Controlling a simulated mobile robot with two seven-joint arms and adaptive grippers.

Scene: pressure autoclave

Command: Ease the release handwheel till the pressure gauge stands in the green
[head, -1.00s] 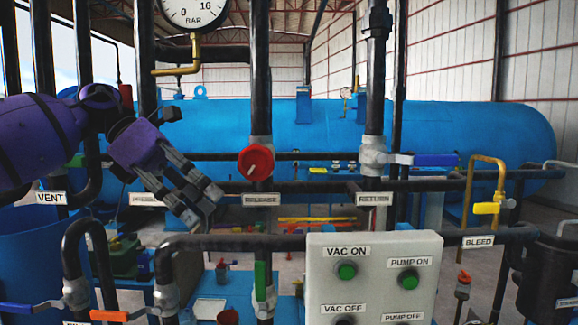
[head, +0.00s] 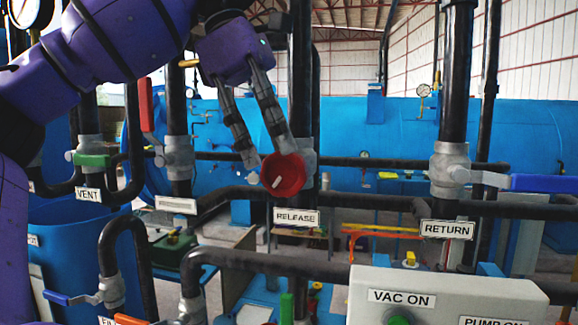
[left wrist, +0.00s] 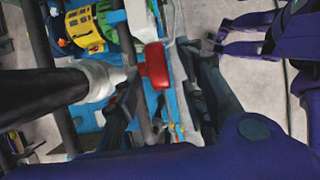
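The red release handwheel (head: 289,181), with a white mark on its face, sits on a pipe above the RELEASE label (head: 297,217). My left gripper (head: 266,157) comes down from above left, its two fingers apart at the handwheel's upper left edge. I cannot tell whether they touch it. In the left wrist view the red handwheel (left wrist: 154,66) shows near the fingertips. A pressure gauge (head: 30,10) is cut off at the top left; its needle and green band cannot be read. A purple gripper, seemingly my right one (left wrist: 216,34), shows in the left wrist view with fingers apart.
A blue-handled valve (head: 540,184) stands at the right above the RETURN label (head: 447,230). A red lever (head: 146,105) stands upright left of the gripper. Black pipes cross below the handwheel. The VAC ON panel (head: 445,298) is at lower right.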

